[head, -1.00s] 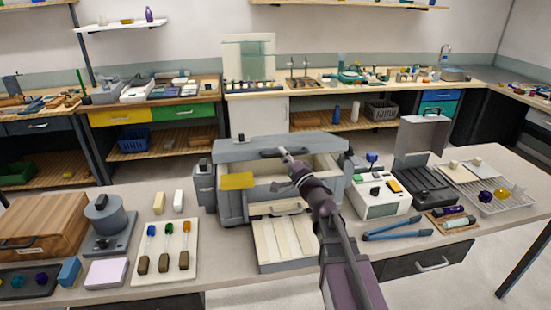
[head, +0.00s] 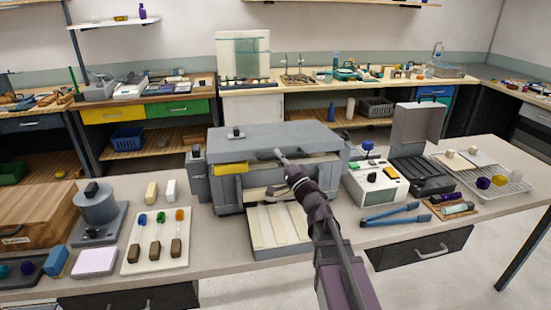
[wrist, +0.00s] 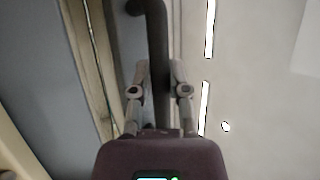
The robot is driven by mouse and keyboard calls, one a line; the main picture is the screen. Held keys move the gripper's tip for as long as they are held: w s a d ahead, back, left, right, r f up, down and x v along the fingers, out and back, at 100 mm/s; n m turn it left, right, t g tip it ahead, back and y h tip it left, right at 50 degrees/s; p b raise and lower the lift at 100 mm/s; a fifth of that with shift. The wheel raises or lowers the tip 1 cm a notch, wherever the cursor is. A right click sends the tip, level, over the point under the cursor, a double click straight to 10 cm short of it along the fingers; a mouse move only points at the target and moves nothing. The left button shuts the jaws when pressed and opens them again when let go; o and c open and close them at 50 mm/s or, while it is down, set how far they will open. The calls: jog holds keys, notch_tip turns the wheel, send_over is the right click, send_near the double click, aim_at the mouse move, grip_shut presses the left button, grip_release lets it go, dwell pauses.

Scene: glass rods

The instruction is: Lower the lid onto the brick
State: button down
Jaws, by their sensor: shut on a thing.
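The grey lid (head: 250,138) of a box-shaped kiln (head: 229,192) lies nearly level over its opening. A yellow brick (head: 231,169) sits at the left front of the rim, under the lid's front edge. A narrow gap shows the pale inside to the right of the brick. I cannot tell whether the lid touches the brick. My gripper (head: 279,155) is at the lid's front edge, right of the brick. In the wrist view my gripper (wrist: 158,78) is shut on a dark bar handle (wrist: 157,45). The brick is not clear in the wrist view.
A slatted pale tray (head: 272,230) lies in front of the kiln. A white device (head: 376,190) and blue tongs (head: 393,217) stand to the right. A board with colour-tipped rods (head: 157,240) lies to the left. Several other items crowd the bench.

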dwell(0.3)
jog(key=c, duration=0.6)
grip_release()
jog(key=shift+s, duration=0.15)
